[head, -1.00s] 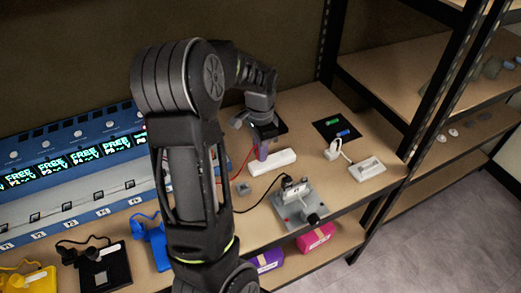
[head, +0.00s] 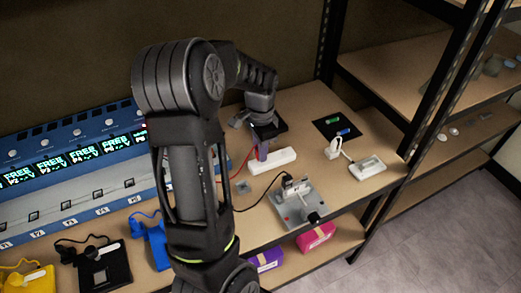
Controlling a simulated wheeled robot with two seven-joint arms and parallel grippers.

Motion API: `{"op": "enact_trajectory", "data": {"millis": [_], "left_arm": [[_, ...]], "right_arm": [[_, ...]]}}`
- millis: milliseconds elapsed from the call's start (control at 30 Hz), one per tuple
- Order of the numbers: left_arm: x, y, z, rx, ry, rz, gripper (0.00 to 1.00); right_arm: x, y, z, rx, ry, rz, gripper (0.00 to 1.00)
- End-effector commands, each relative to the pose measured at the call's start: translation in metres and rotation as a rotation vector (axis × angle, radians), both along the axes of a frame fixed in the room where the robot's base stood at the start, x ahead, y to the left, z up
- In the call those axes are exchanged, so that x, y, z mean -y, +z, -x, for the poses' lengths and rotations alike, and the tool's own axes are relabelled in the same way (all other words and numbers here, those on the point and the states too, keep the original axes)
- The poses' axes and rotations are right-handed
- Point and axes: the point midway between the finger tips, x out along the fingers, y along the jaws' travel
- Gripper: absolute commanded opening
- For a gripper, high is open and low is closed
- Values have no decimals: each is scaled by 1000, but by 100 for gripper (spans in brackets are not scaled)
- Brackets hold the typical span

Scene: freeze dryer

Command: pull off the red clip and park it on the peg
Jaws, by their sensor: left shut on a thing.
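My left gripper (head: 262,133) reaches over the back of the bench, pointing down, and is shut. A red lead (head: 246,161) runs up to it from the left, so it appears to hold the red clip; the clip itself is hidden by the gripper and too small to make out. A purple upright piece (head: 262,151) stands just below the fingers, at the white block (head: 281,158). I cannot tell whether the clip touches it. I cannot make out the peg for sure. My right gripper is out of view.
A grey fixture (head: 296,204) with a black lead stands in front. The blue rack (head: 90,200) fills the left. A shelf post stands at right.

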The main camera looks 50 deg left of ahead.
Motion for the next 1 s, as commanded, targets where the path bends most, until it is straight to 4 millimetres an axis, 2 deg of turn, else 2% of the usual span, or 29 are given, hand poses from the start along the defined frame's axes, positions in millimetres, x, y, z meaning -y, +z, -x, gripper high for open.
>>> {"op": "enact_trajectory", "data": {"millis": [900, 933, 1000], "left_arm": [[0, -16, 0, 0, 0, 0, 0], [0, -16, 0, 0, 0, 0, 17], [0, -16, 0, 0, 0, 0, 23]], "right_arm": [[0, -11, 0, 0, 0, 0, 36], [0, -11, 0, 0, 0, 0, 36], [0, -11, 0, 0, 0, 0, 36]]}}
